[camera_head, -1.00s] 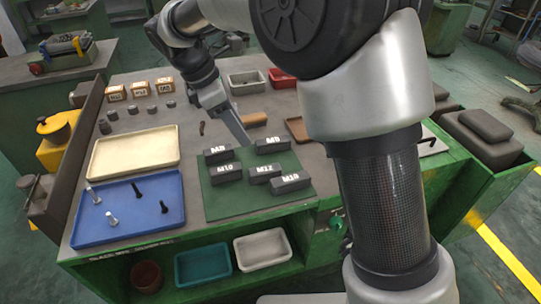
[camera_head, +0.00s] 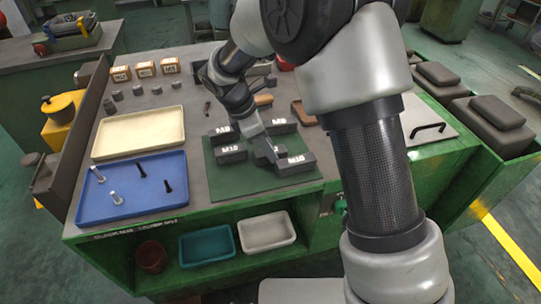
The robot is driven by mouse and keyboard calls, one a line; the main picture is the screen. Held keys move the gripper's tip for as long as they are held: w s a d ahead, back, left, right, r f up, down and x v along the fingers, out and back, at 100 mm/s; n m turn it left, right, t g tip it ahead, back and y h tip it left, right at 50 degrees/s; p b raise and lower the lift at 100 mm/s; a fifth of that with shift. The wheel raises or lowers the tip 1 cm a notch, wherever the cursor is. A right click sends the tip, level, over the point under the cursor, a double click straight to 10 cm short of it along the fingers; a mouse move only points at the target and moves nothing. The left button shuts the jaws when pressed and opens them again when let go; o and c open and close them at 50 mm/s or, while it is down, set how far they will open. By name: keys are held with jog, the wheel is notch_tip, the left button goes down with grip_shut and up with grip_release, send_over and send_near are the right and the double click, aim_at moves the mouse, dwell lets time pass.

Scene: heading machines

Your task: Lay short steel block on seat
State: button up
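Several dark grey steel blocks with white size labels lie on a green mat (camera_head: 222,181) on the bench. They are a left-rear M8 block (camera_head: 222,138), a right-rear M8 block (camera_head: 284,127), an M10 block (camera_head: 231,154) and a front-right M10 block (camera_head: 297,165). A middle block is mostly hidden behind my gripper (camera_head: 266,151), which points down at it. Whether the fingers are open or touch the block cannot be told. I cannot tell which block is the short one. No seat can be picked out with certainty; dark padded tops (camera_head: 497,113) stand at the right.
A cream tray (camera_head: 140,133) and a blue tray (camera_head: 120,205) with several bolts lie left of the mat. Small cylinders and labelled boxes (camera_head: 145,69) stand behind them. Teal (camera_head: 207,246) and white (camera_head: 266,232) bins sit on the lower shelf. My arm covers the bench's right part.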

jog(key=shift+x, duration=0.85)
jog(key=shift+f, duration=0.1)
grip_shut()
